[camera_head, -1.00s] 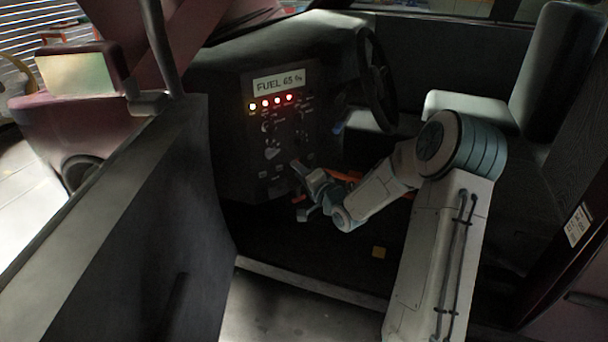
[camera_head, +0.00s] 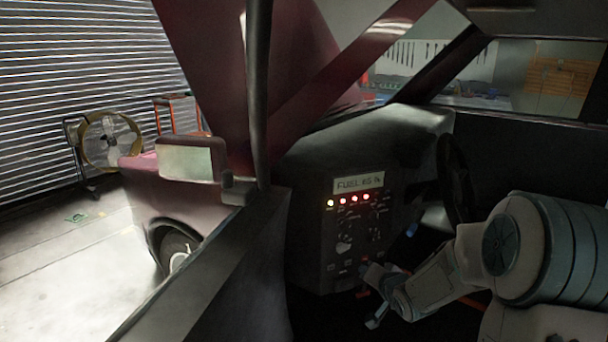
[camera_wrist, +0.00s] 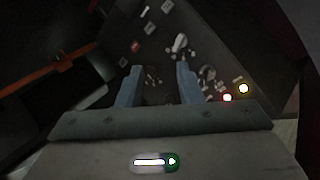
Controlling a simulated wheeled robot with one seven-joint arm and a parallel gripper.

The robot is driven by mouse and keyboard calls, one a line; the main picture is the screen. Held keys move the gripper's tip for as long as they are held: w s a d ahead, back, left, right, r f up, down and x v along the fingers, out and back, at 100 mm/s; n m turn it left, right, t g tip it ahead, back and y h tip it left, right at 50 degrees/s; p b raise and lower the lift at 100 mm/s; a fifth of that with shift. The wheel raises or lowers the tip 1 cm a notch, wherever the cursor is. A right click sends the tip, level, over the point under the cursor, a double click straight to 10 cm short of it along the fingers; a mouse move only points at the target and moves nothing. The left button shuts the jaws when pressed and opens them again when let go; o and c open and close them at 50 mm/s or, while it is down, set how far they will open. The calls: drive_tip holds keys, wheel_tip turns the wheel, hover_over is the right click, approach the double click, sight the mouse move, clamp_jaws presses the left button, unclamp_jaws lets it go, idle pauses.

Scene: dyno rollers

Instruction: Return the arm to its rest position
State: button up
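My gripper (camera_head: 372,298) is inside the car, just in front of the lower part of the dashboard control panel (camera_head: 345,215). In the wrist view, its two blue-grey fingers (camera_wrist: 158,84) stand apart with nothing held between them. Beyond them are the panel's knobs and switches, with a pale lever (camera_wrist: 180,43) near the middle. I cannot tell whether a fingertip touches the panel. My arm reaches in from the lower right of the head view, bent at the elbow.
The panel display (camera_head: 358,184) reads about "FUEL 65 %", above a row of lit lamps (camera_head: 343,201). The steering wheel (camera_head: 455,180) is close above my arm. The open car door (camera_head: 215,285) and mirror (camera_head: 188,160) stand left. A fan (camera_head: 110,143) stands on the open garage floor.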

drive_tip(key=s+a+r+n+g+p, duration=0.1)
drive_tip(key=s+r+n+g+p, duration=0.1)
drive_tip(key=s+r, duration=0.4)
drive_tip(key=s+a+r+n+g+h+p, duration=0.1)
drive_tip(key=s+r+g+p, duration=0.3)
drive_tip(key=s, duration=1.1)
drive_tip(key=s+a+r+n+g+h+p, duration=0.1)
drive_tip(key=s+a+r+n+g+p, duration=0.1)
drive_tip(key=s+r+p, duration=0.3)
drive_tip(key=s+r+g, duration=0.1)
drive_tip(key=s+r, duration=0.3)
drive_tip(key=s, duration=0.1)
drive_tip(key=shift+s+a+n+g, duration=0.15)
drive_tip(key=shift+s+n+g, duration=0.15)
drive_tip(key=shift+s+n, duration=0.1)
drive_tip(key=shift+o, duration=0.4)
drive_tip(key=shift+w, duration=0.1)
